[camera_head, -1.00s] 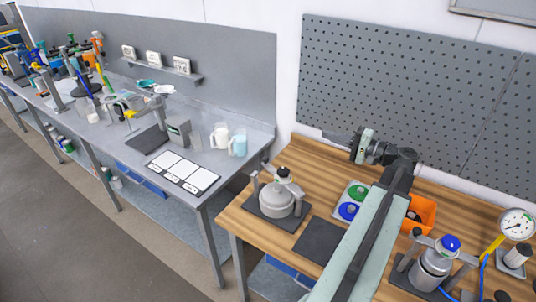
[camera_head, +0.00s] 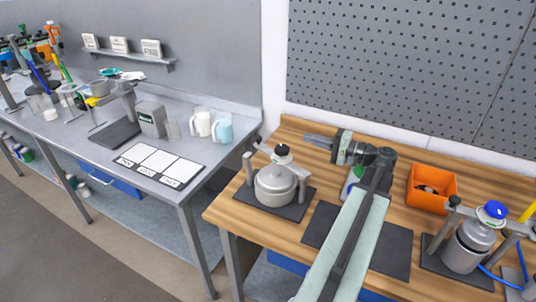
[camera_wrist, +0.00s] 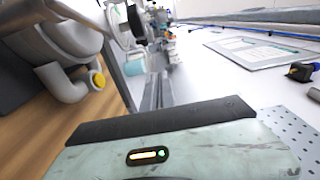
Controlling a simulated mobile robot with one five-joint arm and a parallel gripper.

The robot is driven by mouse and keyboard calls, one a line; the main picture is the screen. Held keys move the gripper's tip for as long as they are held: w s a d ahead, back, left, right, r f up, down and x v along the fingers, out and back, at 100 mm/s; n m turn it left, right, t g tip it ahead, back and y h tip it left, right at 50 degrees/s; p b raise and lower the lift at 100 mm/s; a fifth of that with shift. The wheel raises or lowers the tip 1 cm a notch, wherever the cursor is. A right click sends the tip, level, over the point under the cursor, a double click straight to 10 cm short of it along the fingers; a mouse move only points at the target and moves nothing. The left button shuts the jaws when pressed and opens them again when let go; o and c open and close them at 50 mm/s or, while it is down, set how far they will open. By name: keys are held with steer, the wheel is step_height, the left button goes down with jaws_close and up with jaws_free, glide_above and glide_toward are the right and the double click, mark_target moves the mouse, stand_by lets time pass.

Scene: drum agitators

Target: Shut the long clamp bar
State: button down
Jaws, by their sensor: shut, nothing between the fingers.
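A grey lidded vessel (camera_head: 274,187) stands on a dark mat at the left of the wooden bench, between two upright grey posts. A grey clamp bar (camera_head: 264,149) with a black knob is over its lid; its angle is too small to tell. My gripper (camera_head: 306,140) points left, behind and to the right of this vessel, apart from it, with fingers together and empty. A second vessel (camera_head: 468,247) with a blue cap stands at the right between its own posts. Which bar is the long one I cannot tell. A grey fitting with a yellow end (camera_wrist: 98,80) shows in the wrist view.
An orange bin (camera_head: 432,188) stands behind my arm on the right. An empty dark mat (camera_head: 322,222) lies between the vessels, partly under my arm. A pegboard wall (camera_head: 410,70) rises behind. The grey bench (camera_head: 215,160) at left holds mugs and cards.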

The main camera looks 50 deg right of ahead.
steer(key=w+a+f, duration=0.1)
steer(key=w+a, duration=0.2)
steer(key=w, duration=0.3)
steer(key=w+a+f+b, duration=0.1)
steer(key=w+a, duration=0.2)
steer(key=w, duration=0.3)
steer(key=shift+f, duration=0.4)
